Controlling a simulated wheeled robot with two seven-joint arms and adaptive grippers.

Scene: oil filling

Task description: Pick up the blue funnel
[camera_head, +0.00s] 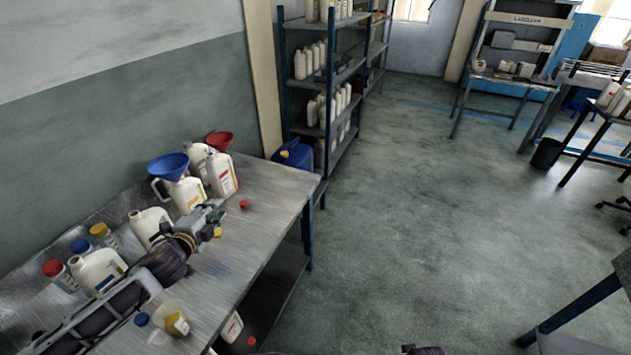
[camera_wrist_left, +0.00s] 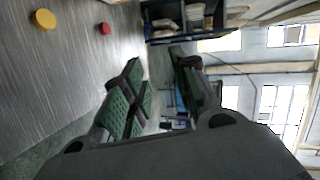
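The blue funnel (camera_head: 168,166) sits upright in the mouth of a white jug (camera_head: 190,195) near the back of the metal table. My left gripper (camera_head: 214,214) is in front of that jug, low over the table, and apart from the funnel. In the left wrist view my left gripper (camera_wrist_left: 160,85) has its fingers spread with nothing between them. The funnel does not show in that view. A dark piece at the bottom edge of the head view, probably my right gripper (camera_head: 424,350), is mostly cut off.
A red funnel (camera_head: 219,140) stands on another jug behind. A red cap (camera_head: 244,204) and a yellow cap (camera_head: 217,232) lie near my left gripper. More bottles and a beaker (camera_head: 170,318) stand around my left arm. The table (camera_head: 262,215) is clear toward its right edge.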

